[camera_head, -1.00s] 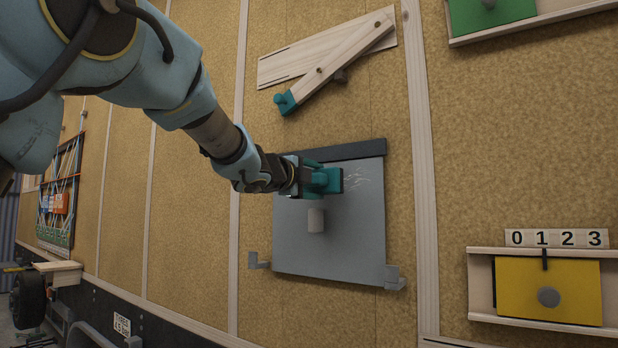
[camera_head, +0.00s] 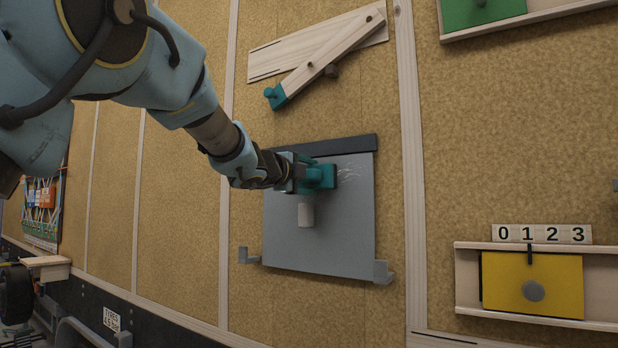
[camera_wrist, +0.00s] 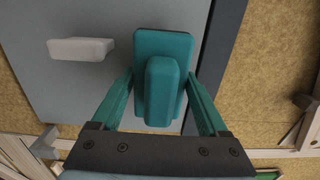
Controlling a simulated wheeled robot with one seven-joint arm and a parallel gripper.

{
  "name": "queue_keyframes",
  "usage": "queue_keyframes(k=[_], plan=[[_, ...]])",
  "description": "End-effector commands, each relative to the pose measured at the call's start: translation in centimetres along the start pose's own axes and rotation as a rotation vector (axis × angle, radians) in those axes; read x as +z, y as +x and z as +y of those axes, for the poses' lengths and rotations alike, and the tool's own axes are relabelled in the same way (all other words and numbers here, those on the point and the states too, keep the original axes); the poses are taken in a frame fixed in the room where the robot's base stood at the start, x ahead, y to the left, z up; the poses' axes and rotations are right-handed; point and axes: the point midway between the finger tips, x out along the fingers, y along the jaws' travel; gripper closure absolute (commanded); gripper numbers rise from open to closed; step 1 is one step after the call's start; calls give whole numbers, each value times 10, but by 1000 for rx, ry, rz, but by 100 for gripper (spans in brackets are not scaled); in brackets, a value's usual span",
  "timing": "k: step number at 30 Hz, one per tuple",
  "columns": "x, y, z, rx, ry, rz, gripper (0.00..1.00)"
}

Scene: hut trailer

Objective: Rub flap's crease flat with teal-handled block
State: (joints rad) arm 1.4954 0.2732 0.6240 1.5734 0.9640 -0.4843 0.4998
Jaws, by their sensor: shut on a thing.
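A grey flap (camera_head: 335,235) lies on the tan wall, with a dark strip (camera_head: 355,144) along its top edge. My gripper (camera_head: 308,176) is shut on the teal-handled block (camera_head: 326,176), which is over the upper part of the flap. In the wrist view the block (camera_wrist: 163,45) sits at the fingertips, its handle between the teal fingers (camera_wrist: 160,88). I cannot tell whether the block touches the flap. A white knob (camera_head: 306,215) stands on the flap below my gripper.
Grey brackets (camera_head: 382,273) (camera_head: 247,256) sit at the flap's lower corners. A wooden lever with a teal end (camera_head: 275,97) is above. A yellow panel (camera_head: 555,287) under number tiles (camera_head: 542,234) is at right. Bare wall lies between.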

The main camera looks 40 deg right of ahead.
Motion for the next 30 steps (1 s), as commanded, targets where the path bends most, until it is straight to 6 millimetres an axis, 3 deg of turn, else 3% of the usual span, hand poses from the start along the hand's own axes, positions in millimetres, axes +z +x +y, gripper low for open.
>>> queue_keyframes(k=[25, 30], plan=[[0, 16, -1, -1, -1, 0, 75], [-8, 15, 0, -3, -1, 2, 75]])
